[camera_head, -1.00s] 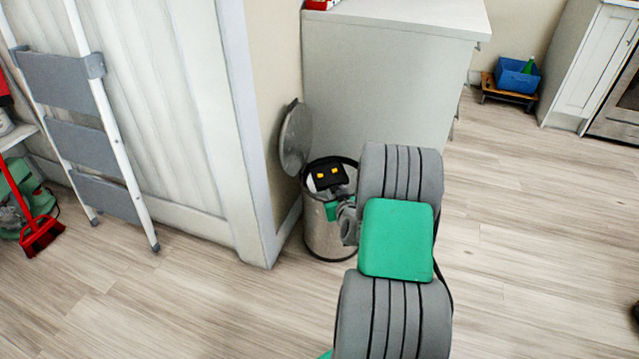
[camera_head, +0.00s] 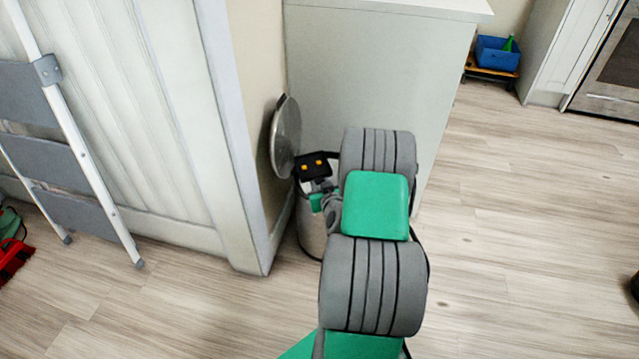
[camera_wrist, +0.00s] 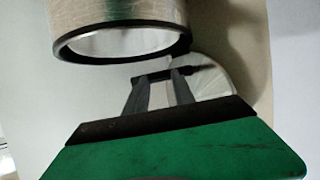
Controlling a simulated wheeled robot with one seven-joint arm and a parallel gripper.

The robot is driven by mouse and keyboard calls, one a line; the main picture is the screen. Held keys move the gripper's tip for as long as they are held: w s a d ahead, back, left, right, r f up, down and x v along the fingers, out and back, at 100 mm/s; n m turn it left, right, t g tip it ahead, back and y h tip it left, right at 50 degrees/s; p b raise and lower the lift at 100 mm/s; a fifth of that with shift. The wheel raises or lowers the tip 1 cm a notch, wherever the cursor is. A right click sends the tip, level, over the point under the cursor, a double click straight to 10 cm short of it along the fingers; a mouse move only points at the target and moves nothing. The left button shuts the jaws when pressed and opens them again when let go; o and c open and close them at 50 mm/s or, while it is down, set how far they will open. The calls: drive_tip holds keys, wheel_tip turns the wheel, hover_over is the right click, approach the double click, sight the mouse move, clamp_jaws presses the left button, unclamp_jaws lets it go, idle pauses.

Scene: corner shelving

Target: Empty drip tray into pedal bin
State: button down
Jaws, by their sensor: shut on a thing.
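The pedal bin (camera_head: 310,232) is a grey metal cylinder against the wall corner, partly hidden behind my arm. Its round lid (camera_head: 287,137) stands open on the left. In the wrist view the bin (camera_wrist: 120,18) shows at the top with its dark rim and pale inside, and the lid (camera_wrist: 212,82) lies behind the fingers. My gripper (camera_wrist: 160,78) is close by the rim. Its fingers are shut on a small dark thing between their tips. I cannot tell whether this is the drip tray. No drip tray shows clearly in either view.
A white cabinet (camera_head: 375,80) stands right behind the bin, and a wall edge (camera_head: 238,150) is close on its left. A step ladder (camera_head: 85,140) leans at the left. A blue crate (camera_head: 497,53) is at the back.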

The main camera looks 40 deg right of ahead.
drive_tip(key=d+m+t+y+b, duration=0.1)
drive_tip(key=m+b, duration=0.1)
drive_tip(key=m, duration=0.1)
drive_tip(key=s+d+m+t+y+b, duration=0.1)
drive_tip(key=m+y+b, duration=0.1)
drive_tip(key=m, duration=0.1)
drive_tip(key=d+f+m+t+y+b, duration=0.1)
drive_tip(key=m+y+b, duration=0.1)
drive_tip(key=m+b, duration=0.1)
drive_tip(key=shift+s+d+m+t, duration=0.2)
drive_tip(key=shift+m+t, duration=0.2)
idle(1.2)
